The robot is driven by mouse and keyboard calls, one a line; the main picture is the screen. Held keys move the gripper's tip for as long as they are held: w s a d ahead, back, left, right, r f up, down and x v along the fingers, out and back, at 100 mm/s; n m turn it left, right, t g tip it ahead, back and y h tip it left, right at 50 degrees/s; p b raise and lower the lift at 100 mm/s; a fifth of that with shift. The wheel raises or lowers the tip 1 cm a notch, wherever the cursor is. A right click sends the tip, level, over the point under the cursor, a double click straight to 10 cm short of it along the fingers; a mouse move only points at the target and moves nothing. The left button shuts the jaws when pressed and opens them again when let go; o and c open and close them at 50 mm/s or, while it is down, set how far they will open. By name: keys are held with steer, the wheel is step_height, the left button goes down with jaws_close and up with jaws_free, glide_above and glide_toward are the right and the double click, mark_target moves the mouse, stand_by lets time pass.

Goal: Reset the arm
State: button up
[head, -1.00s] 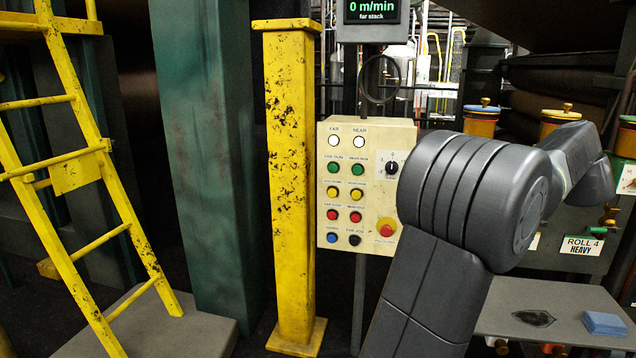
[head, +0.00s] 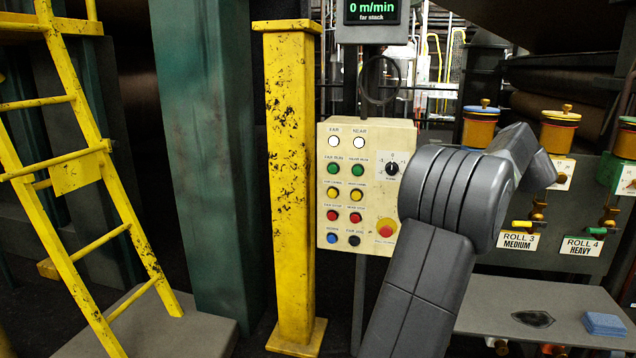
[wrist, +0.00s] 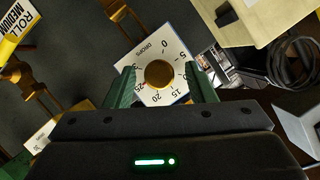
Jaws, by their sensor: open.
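My gripper (wrist: 160,70) shows in the wrist view with its two green fingers apart and nothing held between them. A white dial plate (wrist: 150,52) marked DROPS, with a round brass knob (wrist: 159,74), appears in the gap between the fingers. I cannot tell how far the knob is from the fingertips. In the head view my grey arm rises at the right of the control box and bends away to the right. The gripper itself is hidden there.
A cream control box (head: 346,240) with buttons stands left of my arm. A yellow post (head: 291,190) and ladder (head: 95,170) are further left. Oilers (head: 560,130) with roll labels line the right.

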steer(key=n+h+p, duration=0.2)
steer(key=n, duration=0.1)
steer(key=n+g+h+p, duration=0.1)
steer(key=n+h+p, duration=0.1)
steer(key=n, duration=0.1)
steer(key=n+h+p, duration=0.2)
steer(key=n, duration=0.1)
steer(key=shift+w+a+r, duration=0.1)
steer(key=shift+a+r, duration=0.05)
steer(key=shift+a, duration=0.1)
steer(key=n+p, duration=0.1)
steer(key=p, duration=0.3)
steer(key=shift+a+h, duration=0.1)
steer(key=shift+h, duration=0.3)
steer(key=shift+f+n+p, duration=0.25)
steer(key=shift+n+p, duration=0.05)
steer(key=shift+p, duration=0.15)
steer(key=shift+a, duration=0.1)
